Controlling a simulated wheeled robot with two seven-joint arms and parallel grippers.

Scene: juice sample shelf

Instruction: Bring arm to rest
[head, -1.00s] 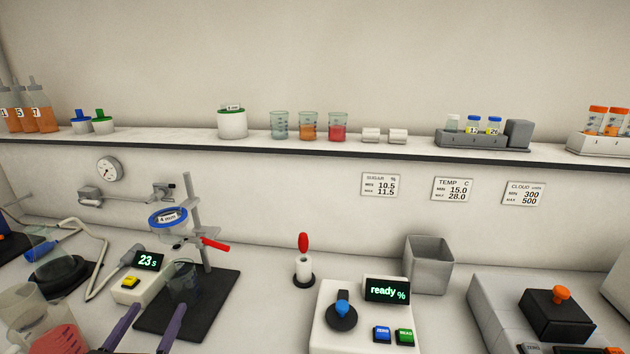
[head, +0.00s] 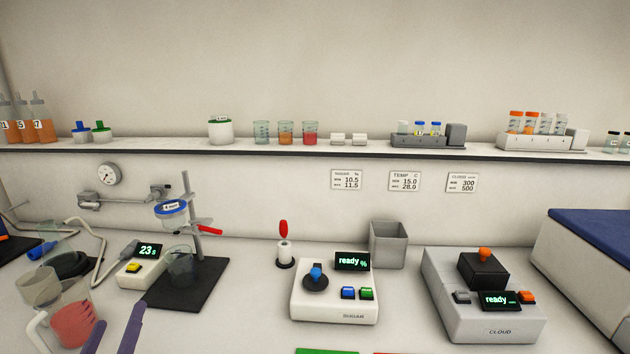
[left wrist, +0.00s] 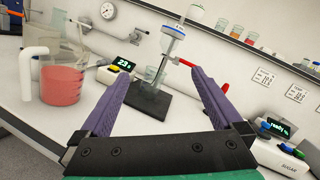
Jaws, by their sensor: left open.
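My left gripper (head: 116,325) shows at the lower left of the head view, with purple fingers. In the left wrist view its fingers (left wrist: 158,90) stand wide apart with nothing between them. Beyond the fingers are the filter stand (left wrist: 152,100) and a beaker on its dark base. The left gripper is clear of the stand, and a jug of pink liquid (left wrist: 62,85) is to its left. My right gripper is not in view.
The sugar meter (head: 335,290) and cloud meter (head: 485,300) stand on the bench to the right. A grey bin (head: 388,245) and a red-handled tool (head: 284,240) stand behind the sugar meter. The timer (head: 141,268) reads 23 s. A shelf (head: 200,147) runs along the wall.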

